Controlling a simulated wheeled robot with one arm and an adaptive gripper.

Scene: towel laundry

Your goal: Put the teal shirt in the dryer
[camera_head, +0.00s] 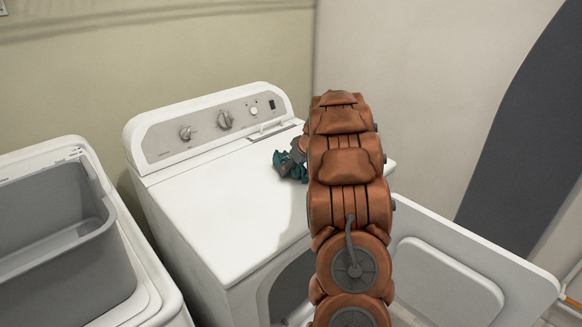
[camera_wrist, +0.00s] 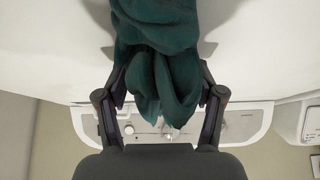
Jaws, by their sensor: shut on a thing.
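The teal shirt (camera_wrist: 160,45) is bunched between the fingers of my gripper (camera_wrist: 163,85) in the wrist view, and its cloth extends up out of that picture. In the head view a small part of the shirt (camera_head: 290,168) shows left of my arm, over the dryer top; my arm hides the rest. My gripper (camera_head: 297,150) is shut on the shirt there. The white dryer (camera_head: 215,215) has its front door (camera_head: 450,275) swung open to the right. Its dark front opening (camera_head: 290,288) is partly hidden behind my arm.
A white washer (camera_head: 135,265) with a grey tub (camera_head: 60,235) stands open at the left. The dryer's control panel (camera_head: 215,125) rises at its back. A dark grey board (camera_head: 525,130) is at the right wall. The dryer top's left part is clear.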

